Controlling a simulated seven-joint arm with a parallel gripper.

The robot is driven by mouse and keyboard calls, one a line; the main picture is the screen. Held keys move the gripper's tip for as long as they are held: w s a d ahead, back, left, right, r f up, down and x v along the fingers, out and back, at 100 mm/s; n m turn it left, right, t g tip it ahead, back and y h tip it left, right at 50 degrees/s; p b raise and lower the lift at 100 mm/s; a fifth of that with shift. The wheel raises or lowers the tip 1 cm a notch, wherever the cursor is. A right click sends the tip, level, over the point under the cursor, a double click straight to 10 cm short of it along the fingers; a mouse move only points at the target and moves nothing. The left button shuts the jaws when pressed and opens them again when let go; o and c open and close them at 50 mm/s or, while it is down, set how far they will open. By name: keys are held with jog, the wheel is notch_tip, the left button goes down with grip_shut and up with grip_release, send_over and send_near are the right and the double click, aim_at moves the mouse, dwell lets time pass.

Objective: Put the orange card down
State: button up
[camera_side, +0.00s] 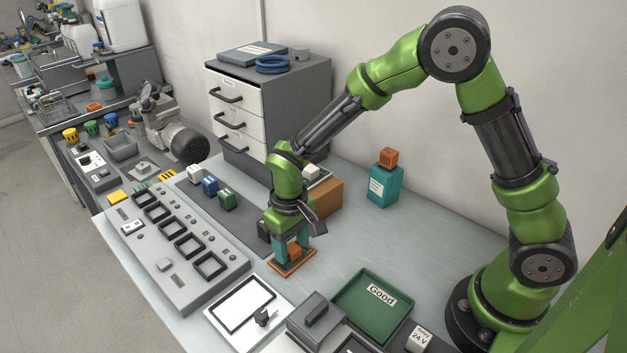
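The orange card (289,269) is a small flat orange piece with a darker inner area, low over the grey worktop near the middle of the view. My gripper (291,253) points down right over it, with its teal fingers apart and their tips at the card. The fingers partly cover the card. I cannot tell whether they grip it, or whether it rests on the worktop or hangs just above it.
A grey panel with several black square frames (180,245) lies left. A white framed board (240,308), a dark grey box (316,318) and a green "Good" tray (373,305) are in front. An orange-brown box (327,197) stands close behind. Clear worktop (410,240) lies right.

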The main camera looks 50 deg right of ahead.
aim_at(293, 248)
notch_tip(293, 248, up, 12)
jog(key=s+d+r+m+t+y, duration=0.1)
jog(key=s+d+r+m+t, duration=0.1)
jog(key=s, duration=0.5)
jog(key=s+d+r+m+t+y, duration=0.1)
jog(key=s+d+r+m+t, duration=0.1)
jog(key=s+d+r+t, duration=0.3)
notch_tip(293, 248, up, 4)
jog(key=s+d, duration=0.2)
jog(key=shift+s+d+f, duration=0.15)
jog(key=shift+s+d, duration=0.1)
jog(key=shift+s, duration=0.15)
